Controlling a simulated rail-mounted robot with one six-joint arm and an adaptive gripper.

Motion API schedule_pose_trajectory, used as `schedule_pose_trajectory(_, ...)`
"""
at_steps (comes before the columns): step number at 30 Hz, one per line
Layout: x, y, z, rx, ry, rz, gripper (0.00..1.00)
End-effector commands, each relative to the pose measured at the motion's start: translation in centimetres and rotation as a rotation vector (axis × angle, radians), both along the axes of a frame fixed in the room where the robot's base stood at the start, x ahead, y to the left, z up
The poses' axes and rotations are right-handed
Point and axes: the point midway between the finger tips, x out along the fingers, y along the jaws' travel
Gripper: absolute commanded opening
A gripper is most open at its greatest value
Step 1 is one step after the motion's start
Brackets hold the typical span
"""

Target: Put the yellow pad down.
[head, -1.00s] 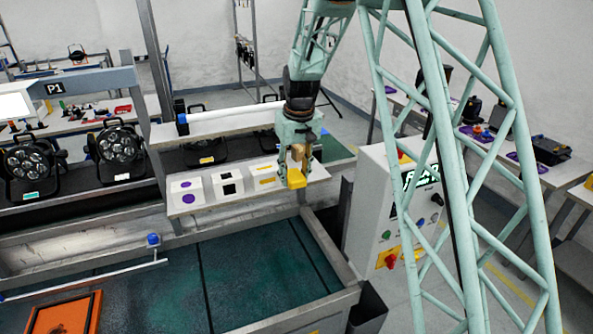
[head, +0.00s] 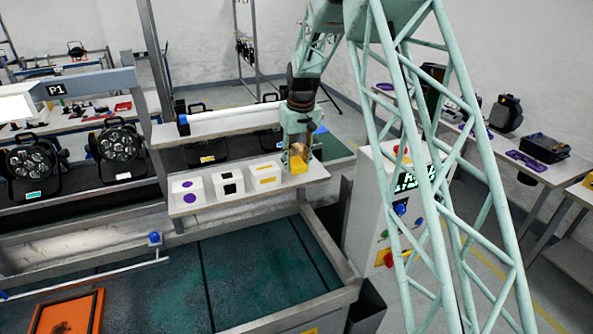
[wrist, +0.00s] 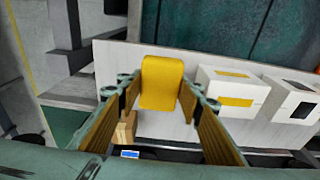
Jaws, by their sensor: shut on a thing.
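The yellow pad (head: 298,166) is between the fingers of my gripper (head: 299,155), above the right end of the light shelf (head: 240,206). In the wrist view the yellow pad (wrist: 162,84) sits between the two fingertips of my gripper (wrist: 160,97), which is shut on it. The bare shelf surface (wrist: 112,72) shows around the pad. I cannot tell whether the pad's underside touches the shelf. A white box with a yellow mark (head: 264,178) stands just left of the pad in the head view; it shows to the right in the wrist view (wrist: 230,91).
A white box with black marks (head: 228,184) and one with purple marks (head: 187,195) stand further left on the shelf. A tan block (wrist: 125,129) shows near the left finger. A grey control cabinet (head: 380,210) stands to the right. The green-topped bench (head: 250,270) lies in front.

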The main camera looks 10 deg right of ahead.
Motion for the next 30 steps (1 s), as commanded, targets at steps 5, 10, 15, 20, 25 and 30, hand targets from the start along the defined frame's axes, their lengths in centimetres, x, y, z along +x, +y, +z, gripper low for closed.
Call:
schedule_pose_trajectory(5, 0.0, 0.0, 0.0, 0.000, 0.000, 0.000, 0.24)
schedule_pose_trajectory(10, 0.0, 0.0, -0.4, 0.000, 0.001, 0.000, 0.24)
schedule_pose_trajectory(15, -0.1, 0.0, -1.8, 0.000, 0.002, 0.000, 0.24)
schedule_pose_trajectory(20, -0.1, 0.0, -3.1, 0.000, 0.002, 0.000, 0.24)
schedule_pose_trajectory(25, 0.0, 0.0, -3.5, 0.000, 0.000, 0.000, 0.24)
schedule_pose_trajectory(30, 0.0, 0.0, -3.5, 0.000, 0.000, 0.000, 0.24)
